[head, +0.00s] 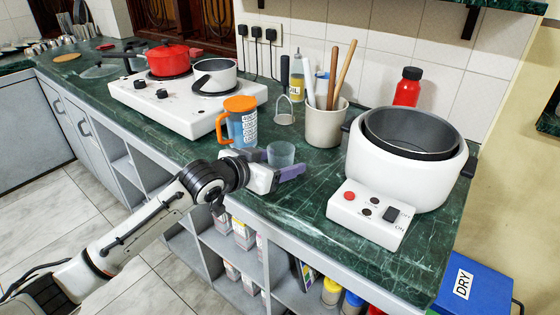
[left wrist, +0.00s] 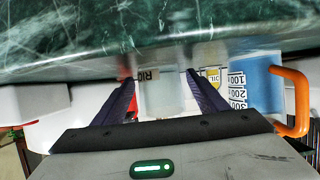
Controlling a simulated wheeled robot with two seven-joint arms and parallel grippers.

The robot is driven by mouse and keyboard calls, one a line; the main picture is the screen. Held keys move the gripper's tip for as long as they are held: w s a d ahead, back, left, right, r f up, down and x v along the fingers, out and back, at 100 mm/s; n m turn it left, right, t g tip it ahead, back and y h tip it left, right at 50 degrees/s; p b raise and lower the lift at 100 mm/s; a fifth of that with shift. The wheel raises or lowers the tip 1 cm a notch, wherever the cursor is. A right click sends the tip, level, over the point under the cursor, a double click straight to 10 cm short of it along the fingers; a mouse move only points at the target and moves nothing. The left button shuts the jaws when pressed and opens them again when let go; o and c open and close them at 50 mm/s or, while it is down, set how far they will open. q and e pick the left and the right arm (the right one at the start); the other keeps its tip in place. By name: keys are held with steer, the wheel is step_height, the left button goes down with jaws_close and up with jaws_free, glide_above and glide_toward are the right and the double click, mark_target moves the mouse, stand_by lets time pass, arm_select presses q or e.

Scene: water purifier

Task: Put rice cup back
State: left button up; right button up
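The rice cup is a small clear grey cup (head: 281,154) near the counter's front edge, and it looks upright. My left gripper (head: 275,163) comes in low from the left, with one purple finger on each side of the cup. In the left wrist view, which is upside down, the cup (left wrist: 161,98) lies between the two fingers (left wrist: 160,82). The fingers look spread, with thin gaps beside the cup. Lettering starting "RIC" shows at the cup. The cup's base is partly hidden by the near finger. My right gripper is out of view.
A measuring jug with an orange handle (head: 241,128) stands close behind the gripper. A beige utensil holder (head: 325,128), a white rice cooker (head: 405,180) and its control box (head: 370,216) stand to the right. A white stove (head: 185,115) with pots is at left.

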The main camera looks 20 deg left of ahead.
arm_select(q)
steer(key=shift+r, duration=0.15)
steer(key=p+v, duration=0.1)
steer(key=v, duration=1.1)
